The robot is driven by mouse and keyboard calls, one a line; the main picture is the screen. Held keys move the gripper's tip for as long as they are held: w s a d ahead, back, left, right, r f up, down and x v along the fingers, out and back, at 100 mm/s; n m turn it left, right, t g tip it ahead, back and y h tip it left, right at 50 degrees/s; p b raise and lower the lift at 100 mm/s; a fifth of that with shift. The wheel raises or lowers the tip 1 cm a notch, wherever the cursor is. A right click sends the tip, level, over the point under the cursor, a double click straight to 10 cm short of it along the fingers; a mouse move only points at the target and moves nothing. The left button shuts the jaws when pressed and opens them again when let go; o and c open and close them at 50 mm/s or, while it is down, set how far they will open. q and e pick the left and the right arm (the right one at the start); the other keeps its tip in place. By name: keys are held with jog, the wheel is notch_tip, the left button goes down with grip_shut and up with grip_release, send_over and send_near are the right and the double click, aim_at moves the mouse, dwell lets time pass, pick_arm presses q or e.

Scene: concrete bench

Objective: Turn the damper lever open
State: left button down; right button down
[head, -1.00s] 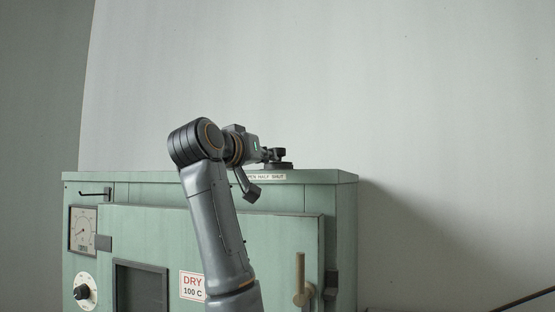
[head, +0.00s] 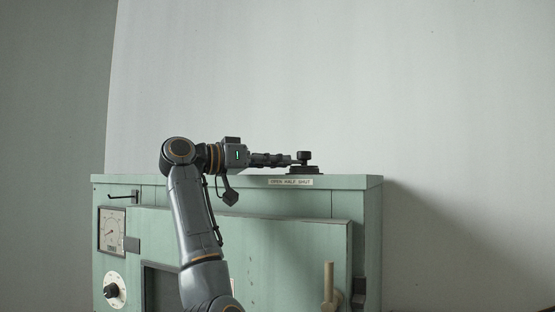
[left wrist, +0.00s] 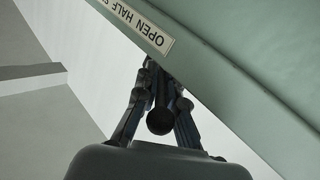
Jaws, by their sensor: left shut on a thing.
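The damper lever (head: 304,156) is dark and sits on a dark base (head: 304,170) on top of the green oven, behind the OPEN HALF SHUT label (head: 290,182). My left gripper (head: 286,161) reaches it from the left, low over the oven top, and is shut on its handle. In the left wrist view the fingers (left wrist: 160,112) stand on both sides of a dark, round-ended handle (left wrist: 160,121). The lever's exact angle is hard to tell. My right gripper is not in view.
The green oven (head: 270,228) has a gauge (head: 111,231), a dial (head: 114,290) and a beige door handle (head: 328,283) on its front. A dark hook (head: 116,195) is at its upper left. The space above the oven, right of the lever, is clear.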

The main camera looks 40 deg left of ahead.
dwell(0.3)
pick_arm(q)
jog(key=c, duration=1.5)
grip_release()
jog(key=shift+w, duration=0.15)
jog(key=shift+o, duration=0.3)
jog(key=shift+w+d+f, duration=0.1)
jog(key=shift+w, duration=0.05)
jog(key=v, duration=1.2)
